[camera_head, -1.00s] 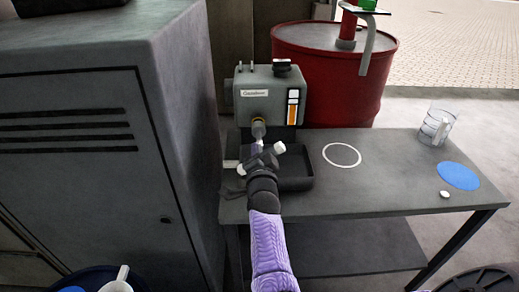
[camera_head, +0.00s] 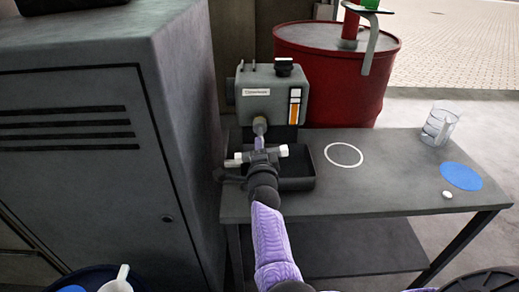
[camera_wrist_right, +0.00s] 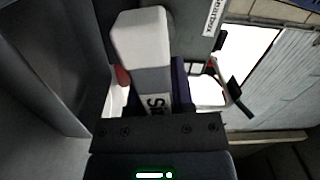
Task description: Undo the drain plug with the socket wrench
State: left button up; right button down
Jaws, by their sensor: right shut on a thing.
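The grey crankcase box (camera_head: 272,95) stands at the back of the bench. A grey socket (camera_head: 260,126) sits at the low front of it, where the drain plug itself is hidden. The wrench's bar shows white ends (camera_head: 283,151) on either side of my right gripper (camera_head: 261,160), lying nearly level. My right gripper is shut on the socket wrench. In the right wrist view the wrench's white and grey handle (camera_wrist_right: 148,55), with partly hidden lettering, stands between the fingers. My left gripper is not in view.
A black tray (camera_head: 297,184) lies under the crankcase. A white ring (camera_head: 343,155), a clear jug (camera_head: 438,124), a blue disc (camera_head: 460,176) and a small white piece (camera_head: 447,195) are on the bench (camera_head: 390,165). A grey cabinet (camera_head: 90,180) stands close left; a red drum (camera_head: 335,75) is behind.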

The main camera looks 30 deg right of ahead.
jog(key=n, duration=0.2)
jog(key=r+n+p, duration=0.1)
jog(key=n, duration=0.1)
jog(key=shift+n, duration=0.3)
jog(key=n, duration=0.3)
jog(key=shift+s+f+p, duration=0.1)
jog(key=shift+f+p, duration=0.15)
jog(key=shift+p, duration=0.1)
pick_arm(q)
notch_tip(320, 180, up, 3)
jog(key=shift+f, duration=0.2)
pick_arm(e)
jog(key=shift+f+n, duration=0.35)
jog(key=shift+n, duration=0.55)
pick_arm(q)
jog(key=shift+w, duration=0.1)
